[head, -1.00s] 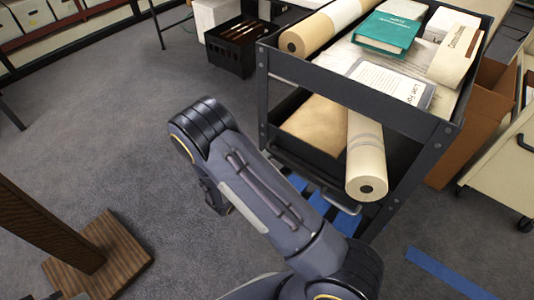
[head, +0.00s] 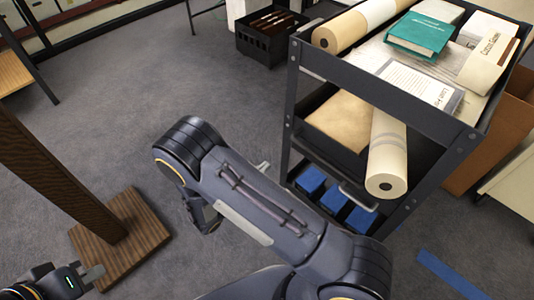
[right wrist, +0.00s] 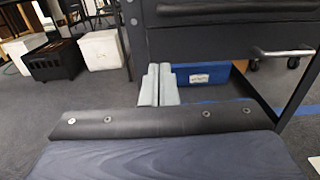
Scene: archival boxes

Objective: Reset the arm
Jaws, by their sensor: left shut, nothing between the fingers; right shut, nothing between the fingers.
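My right arm (head: 250,200) crosses the middle of the head view, bent at a joint in front of the black cart. Its gripper is mostly hidden behind the arm there, with only a small grey tip showing. In the right wrist view, the two pale fingers of my right gripper (right wrist: 158,84) are together with nothing between them, pointing towards the cart's lower part. My left gripper (head: 93,275) shows at the lower left corner of the head view, shut and empty, near the wooden base of a post.
A wooden post (head: 55,170) stands at left. A black crate (head: 270,37) sits behind. Carpet between post and cart is clear.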

